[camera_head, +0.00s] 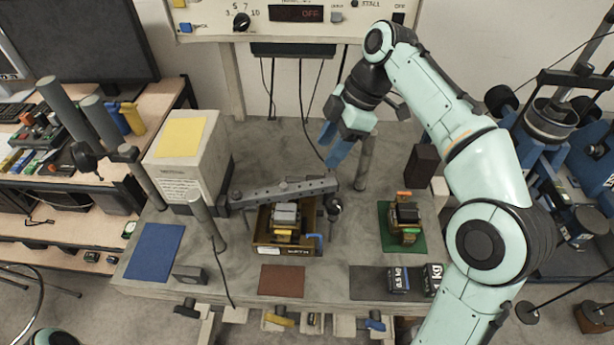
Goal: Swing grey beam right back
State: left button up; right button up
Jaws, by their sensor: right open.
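The grey beam (285,192) is a long, flat bar with holes. It lies nearly level across the middle of the bench, rising slightly to the right, and passes over the back of a brown tray (287,250). A dark round knob (335,205) shows by its right end. My right gripper (333,145) is open, with blue fingertips pointing down and left. It is behind and above the beam's right end, apart from it in the picture, and looks empty. My left gripper is not in view.
A grey post (363,162) stands right of my right gripper; another post (206,222) stands near the beam's left end. A white box (188,160) is at left. A block sits on a green mat (402,243) at right. Blue (154,252) and brown (282,281) mats are bare.

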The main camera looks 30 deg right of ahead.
aim_at(307, 186)
jog(key=b+x, duration=0.2)
jog(key=x, duration=0.8)
jog(key=shift+w+a+f, duration=0.15)
jog(key=shift+f, duration=0.3)
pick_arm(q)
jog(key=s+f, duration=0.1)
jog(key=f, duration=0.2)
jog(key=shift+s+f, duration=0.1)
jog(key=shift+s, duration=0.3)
pick_arm(e)
grip_shut()
